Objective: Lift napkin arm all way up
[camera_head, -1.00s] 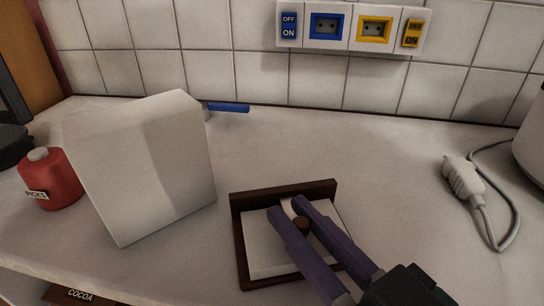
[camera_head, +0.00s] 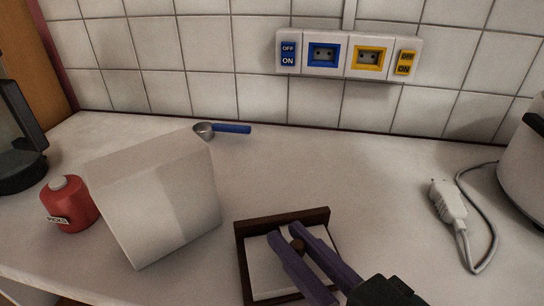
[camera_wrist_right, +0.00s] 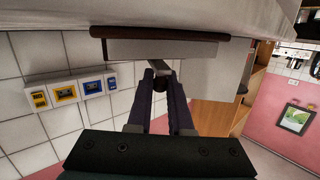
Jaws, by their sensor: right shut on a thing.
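The napkin holder (camera_head: 243,268) is a dark wooden tray with a raised back edge, standing on the counter at the lower middle of the head view. White napkins (camera_head: 262,277) lie in it. Its arm ends in a brown round knob (camera_head: 297,244). The purple fingers of my right gripper (camera_head: 287,236) lie over the holder, shut with the knob between them. In the right wrist view, the gripper (camera_wrist_right: 161,78) is shut around the dark knob (camera_wrist_right: 159,84), below the holder's wooden edge (camera_wrist_right: 160,34). How far the arm is raised is hard to tell. My left gripper is not in view.
A large white block-like box (camera_head: 160,200) stands left of the holder. A grey plug with cord (camera_head: 448,200) lies at the right. The counter behind the holder is clear up to the tiled wall.

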